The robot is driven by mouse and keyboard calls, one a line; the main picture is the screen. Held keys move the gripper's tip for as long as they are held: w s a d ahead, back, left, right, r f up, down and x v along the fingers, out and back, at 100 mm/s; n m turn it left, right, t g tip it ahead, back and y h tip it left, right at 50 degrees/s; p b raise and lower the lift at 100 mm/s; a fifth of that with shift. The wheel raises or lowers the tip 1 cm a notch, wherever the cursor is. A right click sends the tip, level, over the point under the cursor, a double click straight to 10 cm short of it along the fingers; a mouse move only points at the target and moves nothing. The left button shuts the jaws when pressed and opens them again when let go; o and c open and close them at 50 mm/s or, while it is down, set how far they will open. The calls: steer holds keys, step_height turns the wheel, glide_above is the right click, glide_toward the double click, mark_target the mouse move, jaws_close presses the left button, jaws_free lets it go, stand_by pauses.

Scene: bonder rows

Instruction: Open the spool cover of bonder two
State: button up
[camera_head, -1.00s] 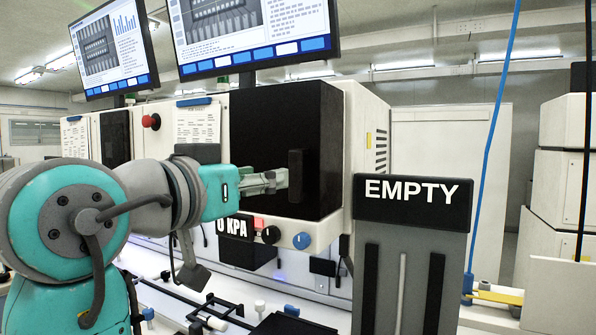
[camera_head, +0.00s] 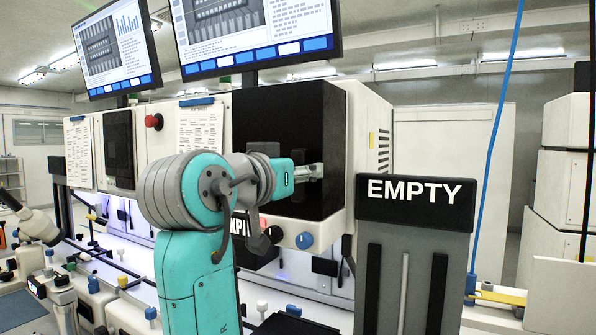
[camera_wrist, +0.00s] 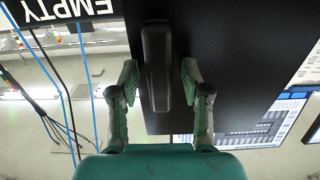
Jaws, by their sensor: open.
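The spool cover (camera_head: 270,112) is a black panel on the front of the white bonder in the middle of the head view, and it looks closed. Its dark upright handle (camera_wrist: 156,70) shows in the wrist view. My gripper (camera_head: 314,171) is in front of the cover at the handle. In the wrist view my gripper (camera_wrist: 160,88) is open, with one finger on each side of the handle and a visible gap on both sides. My gripper and wrist hide part of the handle in the head view.
A grey post with an EMPTY sign (camera_head: 421,191) stands close right of the bonder. A blue cable (camera_head: 492,150) hangs beyond it. Below the cover are a blue knob (camera_head: 304,240) and a pressure display. Monitors (camera_head: 255,35) hang above. Another bonder (camera_head: 118,148) stands left.

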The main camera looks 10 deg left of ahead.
jaws_close()
steer(key=shift+a, duration=0.1)
